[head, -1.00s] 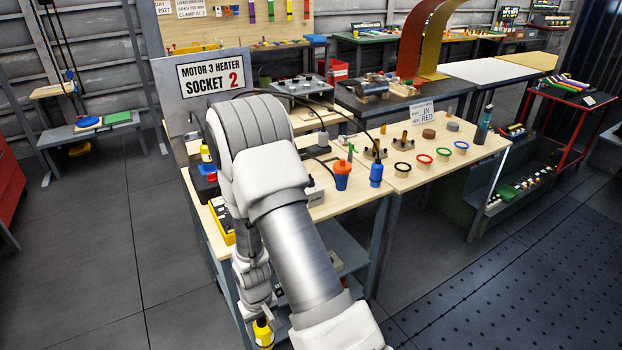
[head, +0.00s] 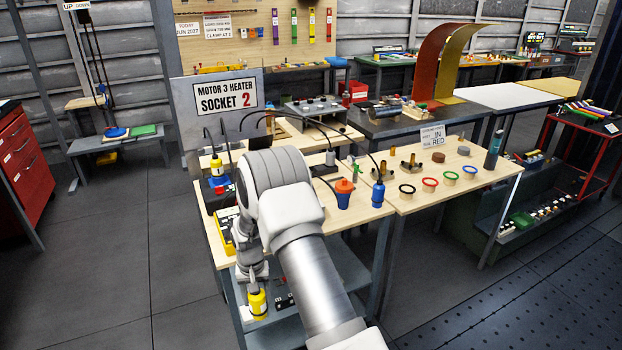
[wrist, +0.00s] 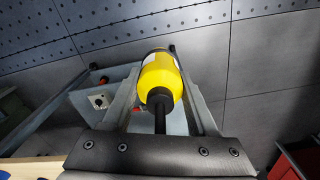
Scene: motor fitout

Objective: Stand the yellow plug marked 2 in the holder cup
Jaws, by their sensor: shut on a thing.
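My gripper (head: 256,292) hangs low at the near left end of the workbench, below the bench top. It is shut on a yellow plug (head: 258,303). In the wrist view the yellow plug (wrist: 161,78) sits between my two fingers (wrist: 157,58), with a black stem pointing toward the camera. I cannot read a number on it. My arm hides part of the bench top.
A blue plug (head: 378,194) and several coloured rings (head: 430,184) are on the bench. A lower shelf (head: 345,285) is near my gripper. Floor on the left is clear.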

